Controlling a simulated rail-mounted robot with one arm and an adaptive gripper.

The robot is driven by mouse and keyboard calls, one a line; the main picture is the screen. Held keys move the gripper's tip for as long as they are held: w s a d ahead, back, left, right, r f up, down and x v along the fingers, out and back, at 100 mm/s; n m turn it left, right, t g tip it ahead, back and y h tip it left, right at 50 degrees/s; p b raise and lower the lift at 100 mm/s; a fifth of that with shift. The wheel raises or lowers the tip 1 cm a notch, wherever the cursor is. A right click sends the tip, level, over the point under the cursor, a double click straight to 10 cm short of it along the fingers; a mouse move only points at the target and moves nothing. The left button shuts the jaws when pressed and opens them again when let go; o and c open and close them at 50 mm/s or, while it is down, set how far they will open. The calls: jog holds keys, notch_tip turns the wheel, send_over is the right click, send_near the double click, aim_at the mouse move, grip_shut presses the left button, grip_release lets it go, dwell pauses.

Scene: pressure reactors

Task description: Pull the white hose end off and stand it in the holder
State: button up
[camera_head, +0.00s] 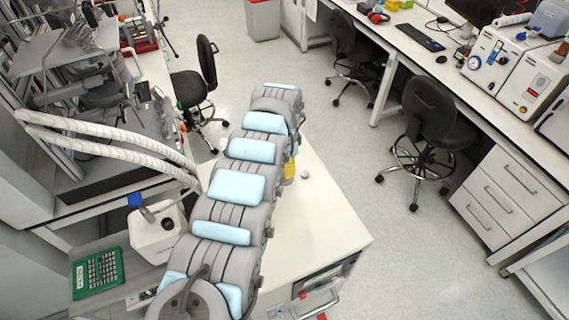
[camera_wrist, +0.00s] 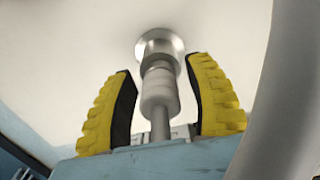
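In the wrist view, the hose end (camera_wrist: 159,88) is a whitish cylinder with a metal stem below. It meets a round metal fitting (camera_wrist: 158,45) on a pale surface. My gripper (camera_wrist: 161,68) has yellow ribbed fingers with black inner pads, one on each side of the hose end. Gaps show between both pads and the hose end, so the gripper is open around it. In the head view my arm hides the hose end, and the gripper cannot be made out clearly. I cannot identify the holder for certain.
Two pale ribbed hoses (camera_head: 110,136) run at the left in the head view. A white worktop (camera_head: 325,235) lies right of my arm. Chairs stand on the floor beyond.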

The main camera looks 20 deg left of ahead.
grip_shut()
jog(key=shift+r, duration=0.2)
jog(key=shift+r+p, duration=1.7)
jog(key=shift+r, duration=1.15)
jog(key=w+d+r+n, duration=0.1)
jog(key=d+r+n, duration=0.3)
jog(key=d, duration=0.7)
jog(key=w+d+r+n, duration=0.1)
jog(key=d+r+n, duration=0.4)
jog(key=d+r, duration=0.3)
jog(key=d, duration=0.3)
jog(key=shift+d, duration=0.2)
jog(key=shift+r, duration=0.15)
